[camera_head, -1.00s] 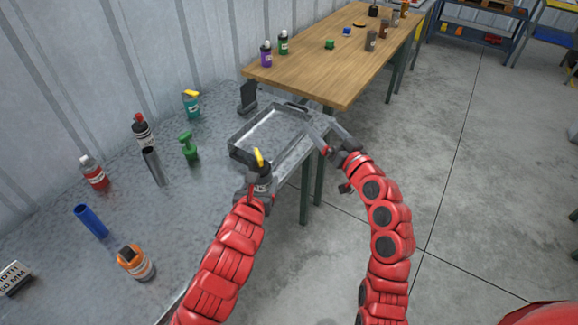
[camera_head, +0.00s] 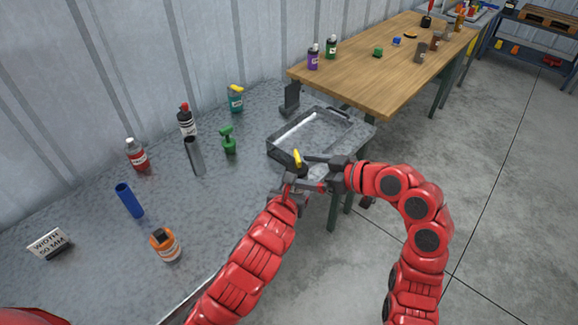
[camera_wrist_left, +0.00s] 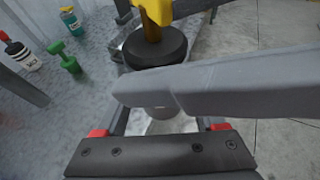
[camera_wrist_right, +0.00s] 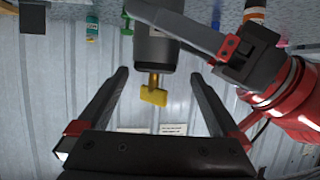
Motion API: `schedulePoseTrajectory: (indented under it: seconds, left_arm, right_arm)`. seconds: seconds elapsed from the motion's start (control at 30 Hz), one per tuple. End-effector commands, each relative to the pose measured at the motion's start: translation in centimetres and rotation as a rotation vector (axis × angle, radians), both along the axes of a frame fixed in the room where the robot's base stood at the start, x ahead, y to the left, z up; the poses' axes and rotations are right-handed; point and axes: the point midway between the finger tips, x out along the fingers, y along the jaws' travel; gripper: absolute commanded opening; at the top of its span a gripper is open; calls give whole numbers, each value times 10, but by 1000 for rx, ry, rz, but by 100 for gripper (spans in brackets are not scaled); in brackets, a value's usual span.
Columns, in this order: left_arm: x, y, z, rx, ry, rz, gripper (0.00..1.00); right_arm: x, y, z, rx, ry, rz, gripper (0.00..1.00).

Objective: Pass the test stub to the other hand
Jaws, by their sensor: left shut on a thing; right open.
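The test stub, a grey cylinder with a black cap and yellow handle (camera_head: 297,157), is upright in my left gripper (camera_head: 290,180). In the left wrist view its black cap (camera_wrist_left: 155,48) and yellow handle stand beyond the fingers, and a grey finger of my right gripper crosses in front. My right gripper (camera_head: 312,172) is open at the stub's upper part. The stub's lower part is hidden in the head view.
A grey tray (camera_head: 345,123) lies just behind the grippers on the metal bench. A wooden table (camera_head: 385,75) is behind.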

Motion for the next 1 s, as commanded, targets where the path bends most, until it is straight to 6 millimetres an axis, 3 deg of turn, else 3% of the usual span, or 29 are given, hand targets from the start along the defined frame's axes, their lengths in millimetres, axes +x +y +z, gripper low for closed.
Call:
schedulePoseTrajectory:
  seconds: [0.1,0.3,0.73,1.0]
  left_arm:
    - [0,0,0,0,-1,0,8]
    - [0,0,0,0,-1,0,8]
    - [0,0,0,0,-1,0,8]
    - [0,0,0,0,-1,0,8]
  right_arm:
    - [9,21,-10,0,6,7,100]
    - [22,42,-19,0,3,3,100]
    - [28,49,-23,2,1,-2,100]
    - [27,49,-23,2,1,0,51]
